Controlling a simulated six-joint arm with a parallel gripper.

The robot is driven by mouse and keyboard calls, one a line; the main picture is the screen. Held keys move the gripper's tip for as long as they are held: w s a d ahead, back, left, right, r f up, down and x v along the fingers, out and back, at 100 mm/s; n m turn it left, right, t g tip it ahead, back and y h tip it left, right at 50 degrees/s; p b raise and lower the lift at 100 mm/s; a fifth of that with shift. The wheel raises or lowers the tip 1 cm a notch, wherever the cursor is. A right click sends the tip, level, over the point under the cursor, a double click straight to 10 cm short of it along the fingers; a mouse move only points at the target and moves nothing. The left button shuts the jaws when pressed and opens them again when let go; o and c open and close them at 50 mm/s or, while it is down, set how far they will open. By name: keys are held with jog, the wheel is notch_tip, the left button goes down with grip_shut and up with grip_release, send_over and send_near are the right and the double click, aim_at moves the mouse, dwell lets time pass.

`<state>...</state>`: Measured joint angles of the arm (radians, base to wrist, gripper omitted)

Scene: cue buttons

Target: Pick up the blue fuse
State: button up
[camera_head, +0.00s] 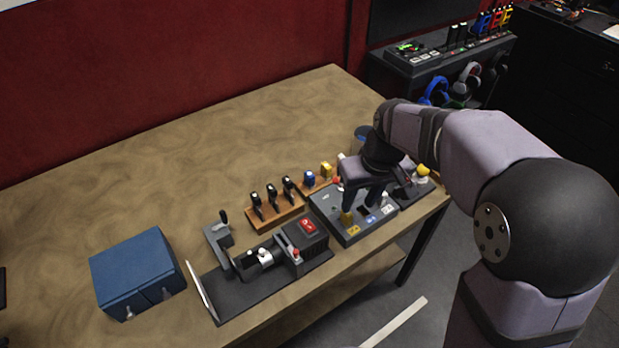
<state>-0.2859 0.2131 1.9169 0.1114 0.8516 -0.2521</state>
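A blue fuse (309,177) stands in a small wooden holder, left of a yellow fuse (326,169). My gripper (361,203) points down over the dark fuse panel (335,228), to the right of and nearer the front than the blue fuse. Its two fingers are apart, with nothing visible between them. Another yellow piece (346,217) sits in the panel by the left finger. The panel's front has yellow, blue and white labels. My gripper and arm hide part of the panel's back and right.
A wooden rack (278,218) with several black-handled pieces stands left of the panel. A dark fixture with a red switch (307,226) is in front of it. A blue box (136,270) is at the left. The back of the wooden table (220,140) is clear.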

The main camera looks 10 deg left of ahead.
jog(key=w+a+r+n, duration=0.1)
jog(key=w+a+n, duration=0.1)
jog(key=w+a, duration=0.4)
jog(key=n+t+y+b, duration=0.2)
jog(key=b, duration=0.2)
send_over(310, 174)
jog(key=s+d, duration=0.2)
jog(key=f, duration=0.2)
jog(key=shift+p+x, duration=1.45)
jog(key=shift+x, duration=2.05)
jog(key=shift+a, duration=0.1)
grip_shut()
